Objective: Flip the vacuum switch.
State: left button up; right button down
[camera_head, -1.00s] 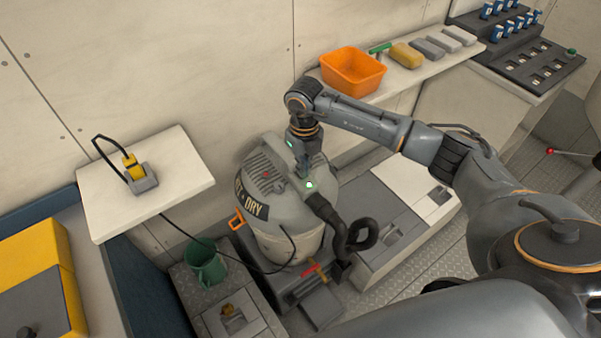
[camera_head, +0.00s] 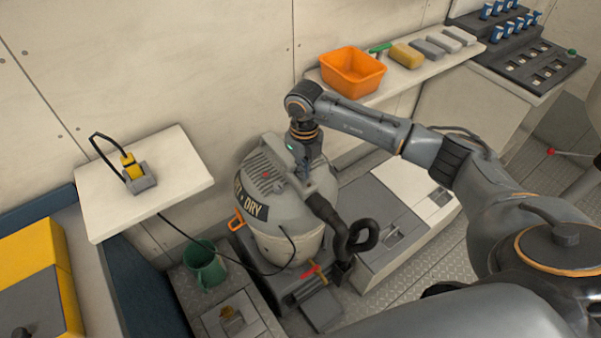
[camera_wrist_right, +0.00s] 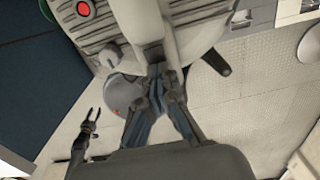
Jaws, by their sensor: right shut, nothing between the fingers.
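I cannot tell which part is the switch. My right gripper (camera_head: 303,172) points down at the lid beside the carry handle, shut and empty; its fingertips (camera_wrist_right: 157,72) are at the handle, contact unclear. My left gripper (camera_wrist_right: 92,114) appears open, low in the wrist view.
A black hose (camera_head: 350,238) bends from the vacuum's front. A green mug (camera_head: 204,264) stands on a grey locker to the left. A wall shelf (camera_head: 190,184) holds a yellow plug in a socket. An orange bin (camera_head: 352,76) is on the back shelf.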

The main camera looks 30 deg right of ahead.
jog(key=shift+s+f, duration=0.1)
jog(key=shift+r+p, duration=0.65)
jog(key=shift+r, duration=0.1)
jog(key=shift+r+p, duration=1.6)
jog(key=shift+r, duration=1.15)
jog(key=shift+f, duration=0.1)
